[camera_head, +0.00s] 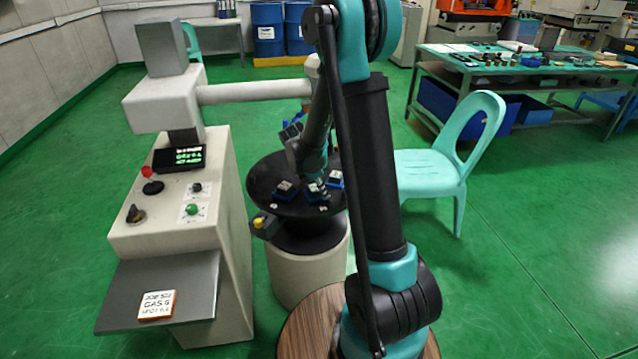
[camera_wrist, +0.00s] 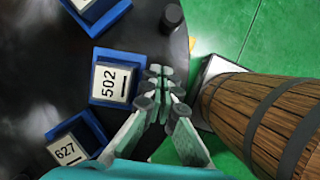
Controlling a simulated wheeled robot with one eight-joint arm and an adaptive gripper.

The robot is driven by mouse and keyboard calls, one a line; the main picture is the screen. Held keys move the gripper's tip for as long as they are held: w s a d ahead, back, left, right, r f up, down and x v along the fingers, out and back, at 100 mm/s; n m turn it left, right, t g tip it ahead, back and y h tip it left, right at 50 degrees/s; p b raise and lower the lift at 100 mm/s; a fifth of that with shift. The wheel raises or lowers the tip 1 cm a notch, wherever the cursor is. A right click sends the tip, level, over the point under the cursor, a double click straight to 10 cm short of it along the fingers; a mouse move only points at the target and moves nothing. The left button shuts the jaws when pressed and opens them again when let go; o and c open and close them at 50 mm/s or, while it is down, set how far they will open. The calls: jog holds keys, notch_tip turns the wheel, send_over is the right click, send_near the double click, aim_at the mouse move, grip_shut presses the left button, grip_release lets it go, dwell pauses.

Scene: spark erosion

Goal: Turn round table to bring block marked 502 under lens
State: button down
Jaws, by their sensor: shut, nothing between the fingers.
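The dark round table (camera_head: 265,180) sits on a pale drum and carries several blue holders with white-topped blocks. In the wrist view the block marked 502 (camera_wrist: 112,84) lies left of my gripper (camera_wrist: 158,78), in a blue holder. The block marked 627 (camera_wrist: 68,152) is below it, and part of another block (camera_wrist: 82,4) shows at the top. My gripper is shut and empty, its fingertips close beside the 502 holder; I cannot tell whether they touch. The white machine's horizontal arm (camera_head: 255,91) reaches over the table; its end is hidden behind my arm, and I cannot make out the lens.
The machine's console (camera_head: 175,220) stands left of the table, with knobs, a lit screen (camera_head: 180,158) and a note (camera_head: 157,304) on its shelf. A small yellow-topped part (camera_head: 261,222) sits at the table's front edge. A teal chair (camera_head: 455,160) stands to the right.

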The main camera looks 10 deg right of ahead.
aim_at(341, 200)
jog(key=shift+w+d, duration=0.15)
jog(key=shift+d, duration=0.85)
jog(key=shift+w+d, duration=0.15)
jog(key=shift+d, duration=0.85)
jog(key=shift+d, duration=0.1)
